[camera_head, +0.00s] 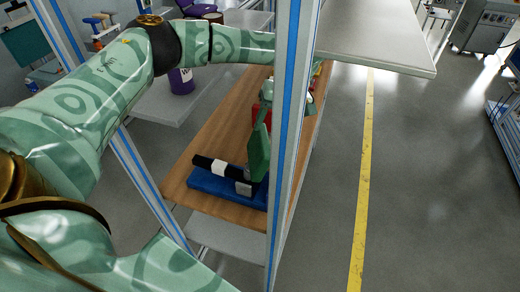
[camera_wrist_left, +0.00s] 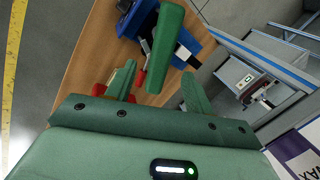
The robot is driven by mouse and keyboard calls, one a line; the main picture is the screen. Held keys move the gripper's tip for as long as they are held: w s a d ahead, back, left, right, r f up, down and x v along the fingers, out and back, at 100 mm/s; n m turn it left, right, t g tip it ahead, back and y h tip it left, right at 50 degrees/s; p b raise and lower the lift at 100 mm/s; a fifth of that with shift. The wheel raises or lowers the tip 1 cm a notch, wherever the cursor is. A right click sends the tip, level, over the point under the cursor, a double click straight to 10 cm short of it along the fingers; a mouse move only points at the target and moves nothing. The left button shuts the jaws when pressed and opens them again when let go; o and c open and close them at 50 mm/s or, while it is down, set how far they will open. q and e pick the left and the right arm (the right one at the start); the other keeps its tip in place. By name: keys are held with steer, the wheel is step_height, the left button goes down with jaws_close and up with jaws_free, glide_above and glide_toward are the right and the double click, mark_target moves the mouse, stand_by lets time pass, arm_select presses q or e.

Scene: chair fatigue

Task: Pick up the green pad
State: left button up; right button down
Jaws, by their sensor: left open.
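The green pad (camera_wrist_left: 165,45) is a long, dark green block in the left wrist view, beside and partly over a blue object on the wooden shelf. In the head view the pad (camera_head: 259,152) shows as a dark green slab, partly hidden by the blue-edged post. My left gripper (camera_wrist_left: 159,88) is open, its two green fingers apart and pointing toward the pad's near end. No contact with the pad is visible. In the head view the left gripper is mostly hidden behind the post. My right gripper is not in view.
The wooden shelf (camera_head: 215,140) holds a blue base (camera_head: 215,186) with a black cylinder (camera_head: 208,164), and red items (camera_wrist_left: 139,78) near the fingers. A metal post (camera_head: 287,150) stands in front. A purple tub (camera_head: 181,80) stands on a grey table. Open floor lies right.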

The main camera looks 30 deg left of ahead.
mark_target(264, 138)
arm_select(q)
steer(key=x, duration=0.4)
steer(key=shift+s+a+f, duration=0.1)
steer(key=shift+f, duration=0.2)
steer(key=shift+s+a+f, duration=0.1)
steer(key=shift+a+f, duration=0.1)
steer(key=shift+f, duration=0.1)
steer(key=x, duration=0.4)
steer(key=shift+s+d+f, duration=0.1)
steer(key=shift+s+f, duration=0.1)
steer(key=shift+f, duration=0.25)
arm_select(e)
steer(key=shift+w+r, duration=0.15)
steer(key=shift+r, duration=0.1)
arm_select(q)
steer(key=shift+p, duration=0.3)
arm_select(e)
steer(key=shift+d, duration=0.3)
arm_select(q)
steer(key=shift+f, duration=0.25)
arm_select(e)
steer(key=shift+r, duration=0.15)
arm_select(q)
jaws_close()
